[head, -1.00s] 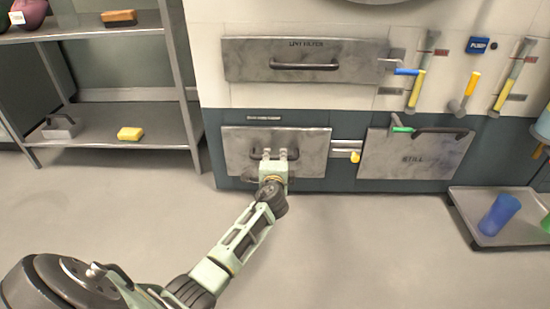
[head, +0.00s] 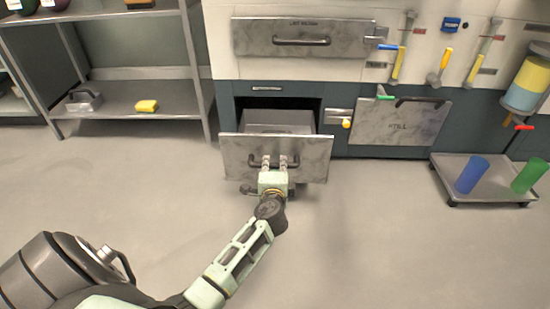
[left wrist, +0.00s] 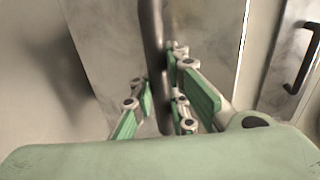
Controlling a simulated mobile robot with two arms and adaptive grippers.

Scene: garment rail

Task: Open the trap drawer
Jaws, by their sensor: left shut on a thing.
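The trap drawer (head: 308,158) is the low drawer with a grey marbled front and a dark bar handle. It is pulled out of the blue-grey cabinet, and its grey inside shows behind the front. My left gripper (head: 274,162) is shut on the drawer's handle (head: 248,163). In the left wrist view the handle (left wrist: 152,45) runs between the green finger pads of the gripper (left wrist: 165,105), against the marbled drawer front (left wrist: 215,50). My right gripper is not in view.
The lint filter panel (head: 350,38) is above, shut. The still panel (head: 400,125) is to the right, beside a yellow-tipped lever (head: 346,123). A low tray (head: 500,188) with blue and green cups stands on the floor at right. A metal shelf (head: 120,105) stands at left. The floor in front is clear.

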